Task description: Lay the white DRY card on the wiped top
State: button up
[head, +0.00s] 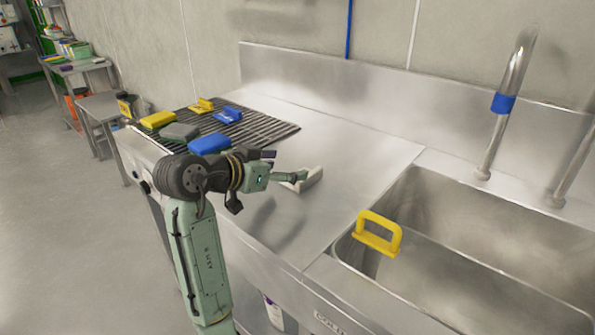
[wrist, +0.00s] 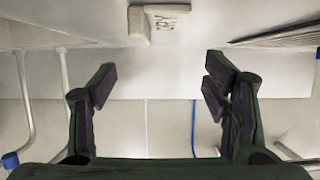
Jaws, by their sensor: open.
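The white DRY card (head: 309,182) is on the bare steel top (head: 350,165), just beyond the end of my arm in the head view. The card shows apart from both fingertips. In the head view my arm covers part of the top's front left.
A dark slatted rack (head: 262,128) at the back left holds a blue block (head: 210,143), a grey block (head: 179,132) and yellow pieces. A yellow handled piece (head: 378,235) is at the sink's (head: 480,245) near left edge. A tap (head: 508,95) stands behind the sink.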

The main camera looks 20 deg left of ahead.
jog(key=shift+v, duration=1.75)
